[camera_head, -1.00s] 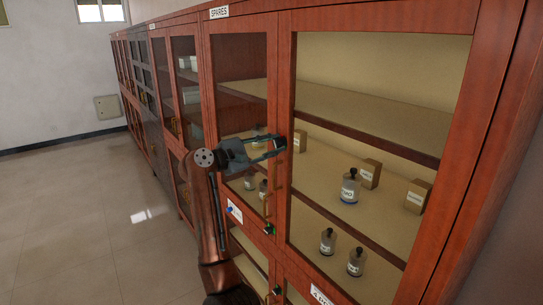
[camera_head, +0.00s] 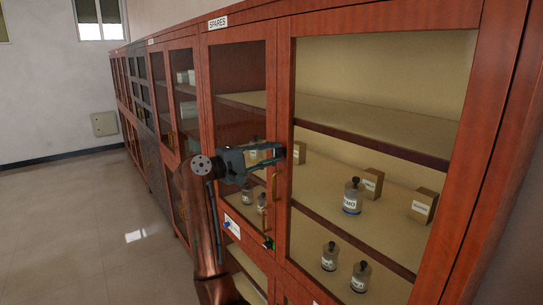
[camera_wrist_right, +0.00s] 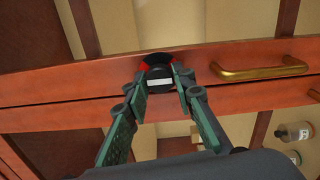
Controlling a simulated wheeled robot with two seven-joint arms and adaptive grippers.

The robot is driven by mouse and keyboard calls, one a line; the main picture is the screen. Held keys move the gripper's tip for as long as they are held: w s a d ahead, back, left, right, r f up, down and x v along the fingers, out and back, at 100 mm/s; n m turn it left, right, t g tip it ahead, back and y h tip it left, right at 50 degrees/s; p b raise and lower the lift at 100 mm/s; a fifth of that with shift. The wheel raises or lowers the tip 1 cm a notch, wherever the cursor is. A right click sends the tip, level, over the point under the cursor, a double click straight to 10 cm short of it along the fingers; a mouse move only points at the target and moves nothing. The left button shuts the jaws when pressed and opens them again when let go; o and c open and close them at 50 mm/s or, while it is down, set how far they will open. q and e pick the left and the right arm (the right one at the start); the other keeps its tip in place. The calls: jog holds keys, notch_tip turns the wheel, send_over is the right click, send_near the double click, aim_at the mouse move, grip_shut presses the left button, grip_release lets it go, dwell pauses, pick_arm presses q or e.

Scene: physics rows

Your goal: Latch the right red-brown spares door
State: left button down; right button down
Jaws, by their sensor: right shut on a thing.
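The right red-brown spares door (camera_head: 285,105) has a wide glass pane and looks closed, level with the narrower glazed door to its left. My right gripper (camera_head: 281,153) is at the stiles where these two doors meet. In the right wrist view, its green-padded fingers (camera_wrist_right: 160,80) are shut on a round black latch knob (camera_wrist_right: 158,72) with a red-and-black ring and a pale strip behind it. In the head view the fingers largely hide the knob. My left gripper is not in view.
A brass handle (camera_wrist_right: 262,72) is close beside the knob. Labelled bottles (camera_head: 352,197) and small boxes (camera_head: 372,183) stand on shelves behind the glass. A SPARES label (camera_head: 217,23) is at the top. The floor (camera_head: 80,230) to the left is clear.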

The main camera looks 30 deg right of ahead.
jog(key=c, duration=1.6)
grip_release()
jog(key=a, duration=0.8)
jog(key=s+a, duration=0.1)
jog(key=a, duration=0.3)
